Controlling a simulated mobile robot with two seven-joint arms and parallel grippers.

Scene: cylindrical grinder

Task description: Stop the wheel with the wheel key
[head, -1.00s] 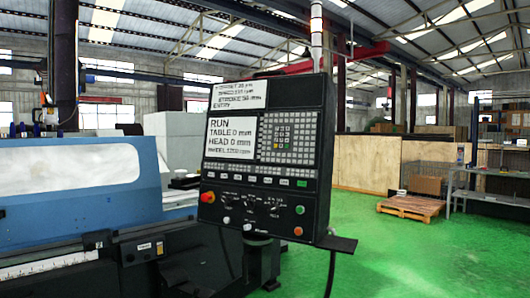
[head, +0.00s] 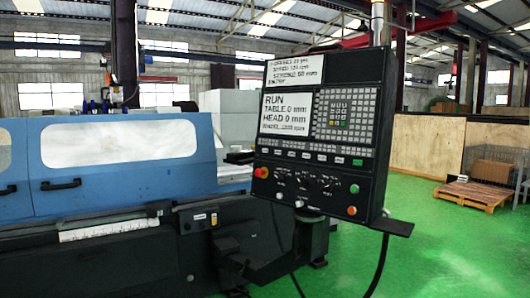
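The control panel (head: 320,135) of the grinder stands upright on its arm, right of centre in the head view. Its screen (head: 286,112) reads RUN, TABLE 0 mm, HEAD 0 mm, with a blurred wheel line below. A row of small keys (head: 307,155) runs under the screen, one of them green at its right end; their labels are too small to read, so I cannot tell which is the wheel key. A red-orange knob (head: 261,172) sits at lower left, a green button (head: 354,188) and a red button (head: 351,210) at lower right. Neither of my grippers shows.
The blue grinder guard (head: 110,160) with its window fills the left, above the dark machine base (head: 130,250). A small shelf (head: 391,227) juts from the panel's lower right. Green floor (head: 440,250) lies open on the right, with a wooden pallet (head: 472,195) farther back.

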